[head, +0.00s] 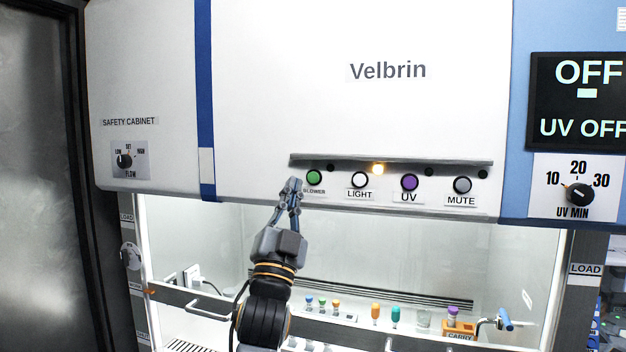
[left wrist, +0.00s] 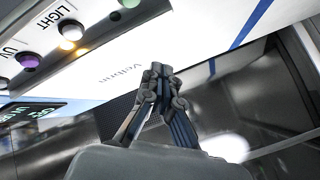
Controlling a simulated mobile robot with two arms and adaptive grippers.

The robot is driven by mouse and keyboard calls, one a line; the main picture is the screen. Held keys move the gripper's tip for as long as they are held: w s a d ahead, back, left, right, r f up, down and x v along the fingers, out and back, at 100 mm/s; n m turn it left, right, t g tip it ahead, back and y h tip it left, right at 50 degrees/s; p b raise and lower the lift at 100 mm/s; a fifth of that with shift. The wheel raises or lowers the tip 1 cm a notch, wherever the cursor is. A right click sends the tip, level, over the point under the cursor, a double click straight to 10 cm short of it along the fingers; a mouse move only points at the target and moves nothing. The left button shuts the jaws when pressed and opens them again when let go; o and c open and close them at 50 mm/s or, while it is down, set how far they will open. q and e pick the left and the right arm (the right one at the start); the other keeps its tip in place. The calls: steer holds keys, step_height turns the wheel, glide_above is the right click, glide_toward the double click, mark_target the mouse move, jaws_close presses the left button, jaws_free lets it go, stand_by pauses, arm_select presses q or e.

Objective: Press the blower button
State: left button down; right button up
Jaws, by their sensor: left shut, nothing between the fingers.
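The blower button (head: 314,177) is a round green button at the left end of the button row on the white safety cabinet front, above its BLOWER label. My left gripper (head: 293,184) is shut and empty, with its fingertips just left of the green button. I cannot tell whether they touch the panel. My right gripper is not in view.
The white light button (head: 360,180), purple UV button (head: 409,183) and grey mute button (head: 462,185) continue the row. A dark ledge (head: 390,160) runs above them. A small lamp (head: 377,169) glows yellow. Below is the cabinet opening with vials and an orange rack (head: 459,328).

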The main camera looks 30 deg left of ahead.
arm_select(q)
steer(key=w, duration=0.2)
steer(key=w+a, duration=0.1)
steer(key=w, duration=0.2)
steer(key=w+a+b, duration=0.1)
steer(key=w, duration=0.1)
steer(key=shift+w, duration=0.4)
stand_by(1.1)
steer(key=shift+w, duration=0.4)
steer(key=shift+w+a, duration=0.15)
steer(key=shift+w, duration=0.35)
stand_by(0.6)
steer(key=shift+s, duration=0.15)
stand_by(0.3)
steer(key=shift+s+d, duration=0.2)
steer(key=shift+s, duration=0.55)
steer(key=shift+s, duration=0.1)
steer(key=shift+s+d, duration=0.2)
steer(key=shift+s, duration=0.6)
steer(key=shift+s+d, duration=0.2)
steer(key=shift+s, duration=0.55)
steer(key=shift+s+d, duration=0.2)
steer(key=shift+s, duration=0.6)
